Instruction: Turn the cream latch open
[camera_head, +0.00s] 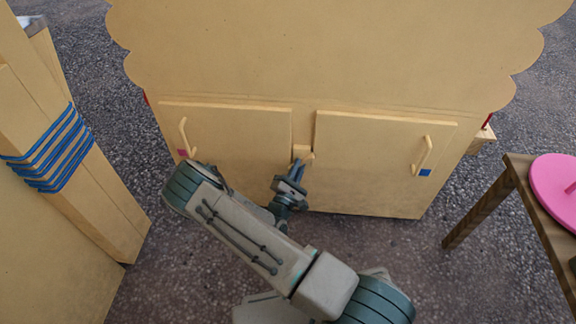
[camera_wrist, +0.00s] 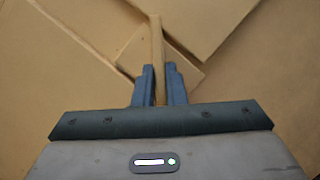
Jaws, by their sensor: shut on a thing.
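The cream latch (camera_head: 303,151) sits on the cream cabinet front, between two doors. In the wrist view the latch's narrow bar (camera_wrist: 157,45) runs down between my fingers, with a squarish cream plate (camera_wrist: 185,70) behind it. My gripper (camera_head: 296,172) reaches up to the latch from below and is shut on its bar; it also shows in the wrist view (camera_wrist: 159,85), a finger on each side. The left door (camera_head: 235,130) and right door (camera_head: 375,145) look closed. My gripper hides part of the latch's lower end.
The left door has a cream handle (camera_head: 184,137) and a pink square (camera_head: 183,153). The right door has a handle (camera_head: 421,156) and a blue square (camera_head: 425,172). A wooden table (camera_head: 515,172) with a pink disc (camera_head: 557,185) stands right. A cream post with blue cord (camera_head: 55,150) stands left.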

